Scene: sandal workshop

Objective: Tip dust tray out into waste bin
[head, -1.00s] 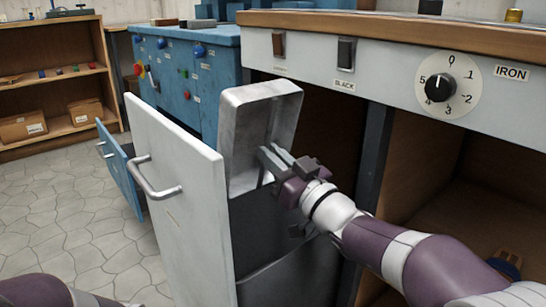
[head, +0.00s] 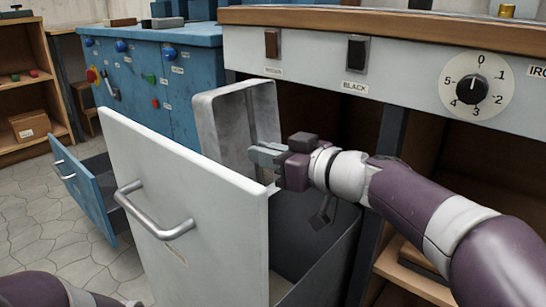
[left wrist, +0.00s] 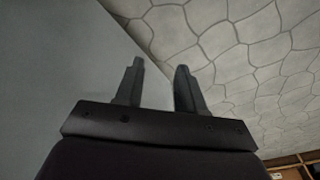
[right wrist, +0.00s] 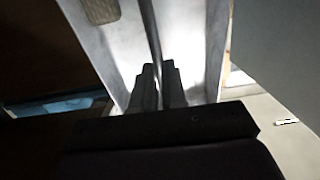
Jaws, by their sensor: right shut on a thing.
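The dust tray (head: 235,115) is a shallow grey metal tray, stood up on edge with its hollow side facing me. My right gripper (head: 264,154) is shut on its near right rim; in the right wrist view the fingers (right wrist: 158,85) pinch a thin wall with the pale tray behind. The waste bin appears to be the pull-out unit with a white front (head: 190,185) and a dark, deep inside (head: 310,240). The tray is over its far part; its lower end is hidden behind the front panel. I see no dust. My left gripper (left wrist: 158,85) is open and empty beside a grey panel.
A wooden-topped bench (head: 400,22) with switches and a dial overhangs the bin at right. A blue cabinet (head: 155,85) with an open blue drawer (head: 88,190) stands at left. Tiled floor (head: 35,215) is free at far left.

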